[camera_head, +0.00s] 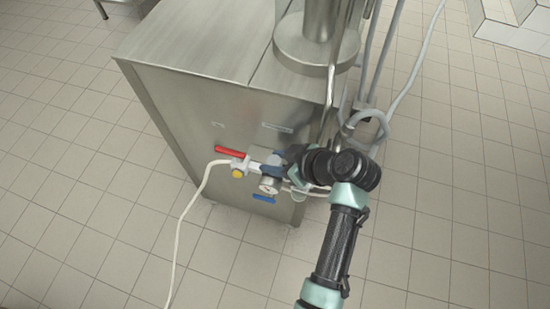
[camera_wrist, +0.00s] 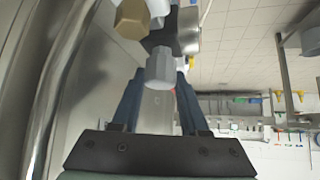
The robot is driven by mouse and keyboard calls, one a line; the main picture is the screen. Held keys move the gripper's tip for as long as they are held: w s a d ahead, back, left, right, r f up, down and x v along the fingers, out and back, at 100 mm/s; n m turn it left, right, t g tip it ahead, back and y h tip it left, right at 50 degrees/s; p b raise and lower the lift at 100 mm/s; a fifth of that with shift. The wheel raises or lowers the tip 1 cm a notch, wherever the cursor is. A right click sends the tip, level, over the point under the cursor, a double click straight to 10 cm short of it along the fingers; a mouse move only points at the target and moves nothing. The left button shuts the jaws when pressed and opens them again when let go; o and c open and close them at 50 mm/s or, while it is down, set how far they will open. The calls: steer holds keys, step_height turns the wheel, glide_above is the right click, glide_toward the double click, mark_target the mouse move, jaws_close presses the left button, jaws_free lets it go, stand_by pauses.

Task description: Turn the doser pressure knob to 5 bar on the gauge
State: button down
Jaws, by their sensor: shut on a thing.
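The doser's steel cabinet (camera_head: 225,125) stands in the middle of the head view, with its pneumatic fittings low on the front. The small round pressure gauge (camera_head: 268,186) faces up toward the camera; its needle and numbers are too small to read. My gripper (camera_head: 274,164) reaches these fittings from the right. In the wrist view, the grey faceted knob (camera_wrist: 160,66) sits between the tips of the two blue fingers of my gripper (camera_wrist: 159,78), which are shut on it. In the head view the knob is mostly hidden by my gripper.
A white hose (camera_head: 185,215) runs down to the floor. A brass hex fitting (camera_wrist: 132,18) is close beyond the knob. Grey hoses (camera_head: 400,95) hang at the right; the tiled floor in front is clear.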

steer(key=shift+r+m+p, duration=0.1)
steer(key=shift+m+p, duration=0.2)
steer(key=m+t+h+p, duration=0.1)
steer(key=m+p, duration=0.1)
steer(key=m+t+h+p, duration=0.1)
steer(key=m+h+p, duration=0.1)
steer(key=shift+s+a+r+m, duration=0.1)
steer(key=shift+s+a+m, duration=0.05)
steer(key=shift+m, duration=0.15)
steer(key=m+t+h+p, duration=0.1)
steer(key=m+h+p, duration=0.2)
steer(key=shift+m, duration=0.4)
steer(key=shift+f+p, duration=0.2)
steer(key=shift+p, duration=0.15)
steer(key=shift+c, duration=2.1)
jaws_free()
steer(key=shift+r, duration=0.1)
steer(key=a+p+v, duration=0.1)
steer(key=v, duration=1.1)
steer(key=shift+s+d, duration=0.4)
steer(key=shift+d, duration=0.05)
